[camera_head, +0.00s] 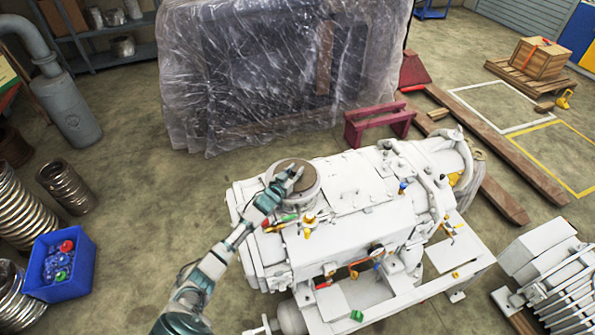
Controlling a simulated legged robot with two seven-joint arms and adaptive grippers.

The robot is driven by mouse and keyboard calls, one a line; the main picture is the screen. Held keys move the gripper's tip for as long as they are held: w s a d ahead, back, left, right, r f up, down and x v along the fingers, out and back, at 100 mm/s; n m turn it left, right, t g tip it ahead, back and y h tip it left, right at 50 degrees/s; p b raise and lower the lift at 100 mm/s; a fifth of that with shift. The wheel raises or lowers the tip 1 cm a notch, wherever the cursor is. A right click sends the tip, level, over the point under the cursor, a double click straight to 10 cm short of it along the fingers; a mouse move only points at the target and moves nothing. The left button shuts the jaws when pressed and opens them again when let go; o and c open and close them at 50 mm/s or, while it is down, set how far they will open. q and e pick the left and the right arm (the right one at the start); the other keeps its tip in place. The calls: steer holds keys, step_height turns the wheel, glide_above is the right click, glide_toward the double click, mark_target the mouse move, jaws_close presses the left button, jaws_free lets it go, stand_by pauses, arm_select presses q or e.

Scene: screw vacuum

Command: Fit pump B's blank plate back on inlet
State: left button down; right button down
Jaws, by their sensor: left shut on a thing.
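The white pump (345,205) stands in the middle of the view on its frame. Its round inlet flange (312,197) is on top at the left end. A brownish round blank plate (291,171) lies over the flange opening. My left gripper (290,180) reaches in from the lower left and is shut on the plate at the flange. The fingers hide part of the plate, and I cannot tell whether it sits flat on the rim. My right gripper is not in view.
A blue bin (58,265) with coloured caps stands on the floor at the left, near ribbed metal hoses (65,187). A plastic-wrapped crate (270,75) stands behind the pump. A maroon stand (379,126) is beside it. Another white machine (550,265) is at the lower right.

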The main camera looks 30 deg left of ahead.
arm_select(q)
steer(key=shift+s+r, duration=0.35)
steer(key=shift+s+d, duration=0.1)
steer(key=shift+s, duration=0.1)
steer(key=shift+f, duration=0.15)
steer(key=shift+w+a+f, duration=0.2)
steer(key=shift+a+f, duration=0.05)
steer(key=shift+f, duration=0.05)
steer(key=c, duration=1.3)
jaws_free()
steer(key=shift+w+a+f, duration=0.1)
steer(key=shift+a+f, duration=0.1)
steer(key=shift+f, duration=0.1)
steer(key=o, duration=0.4)
steer(key=shift+a, duration=0.15)
steer(key=shift+c, duration=0.2)
steer(key=shift+d+r, duration=0.25)
steer(key=shift+r, duration=0.05)
steer(key=s+r, duration=0.2)
steer(key=s, duration=1)
steer(key=shift+d+r, duration=0.25)
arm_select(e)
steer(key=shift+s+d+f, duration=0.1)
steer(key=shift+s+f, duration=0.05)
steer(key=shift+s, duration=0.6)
